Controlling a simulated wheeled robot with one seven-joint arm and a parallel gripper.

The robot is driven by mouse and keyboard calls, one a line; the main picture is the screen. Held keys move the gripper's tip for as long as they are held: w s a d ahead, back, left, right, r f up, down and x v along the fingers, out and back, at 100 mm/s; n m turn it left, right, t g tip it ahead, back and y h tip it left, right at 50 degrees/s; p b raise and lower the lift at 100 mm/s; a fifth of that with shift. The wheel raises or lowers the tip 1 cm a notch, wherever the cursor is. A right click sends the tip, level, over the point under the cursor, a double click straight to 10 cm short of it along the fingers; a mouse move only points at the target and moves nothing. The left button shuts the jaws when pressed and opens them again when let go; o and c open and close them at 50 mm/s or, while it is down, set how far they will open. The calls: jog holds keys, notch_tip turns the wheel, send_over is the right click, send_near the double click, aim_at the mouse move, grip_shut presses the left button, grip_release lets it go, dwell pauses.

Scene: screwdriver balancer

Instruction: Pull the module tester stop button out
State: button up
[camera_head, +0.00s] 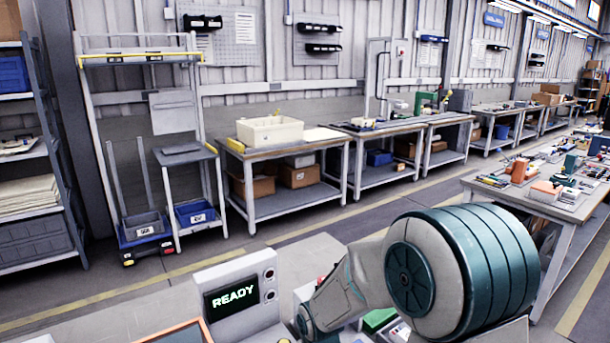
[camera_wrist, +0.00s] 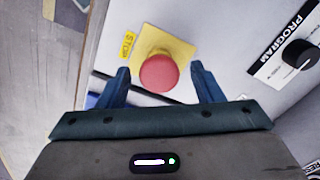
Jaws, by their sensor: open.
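The module tester (camera_head: 240,296) stands at the bottom of the head view, with a screen that reads READY. In the wrist view its stop button (camera_wrist: 160,72) is a red round knob on a yellow plate (camera_wrist: 178,45) marked STOP. My gripper (camera_wrist: 160,78) is open, with one blue finger on each side of the red knob. The knob sits between the fingertips, with a visible gap on each side. I cannot tell how deep the fingers reach around it.
A black PROGRAM knob (camera_wrist: 299,54) sits on the panel right of the button. A workbench with parts (camera_head: 500,193) stands at the right. Benches with a cream bin (camera_head: 270,131) line the back wall. The floor between is clear.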

jog(key=shift+r+p, duration=1.55)
jog(key=shift+r, duration=1.1)
jog(key=shift+r, duration=0.1)
jog(key=s+d+r+n+t, duration=0.3)
jog(key=s+d+r+n, duration=0.2)
jog(key=s+d+r, duration=0.7)
jog(key=v, duration=0.3)
jog(key=shift+r, duration=0.25)
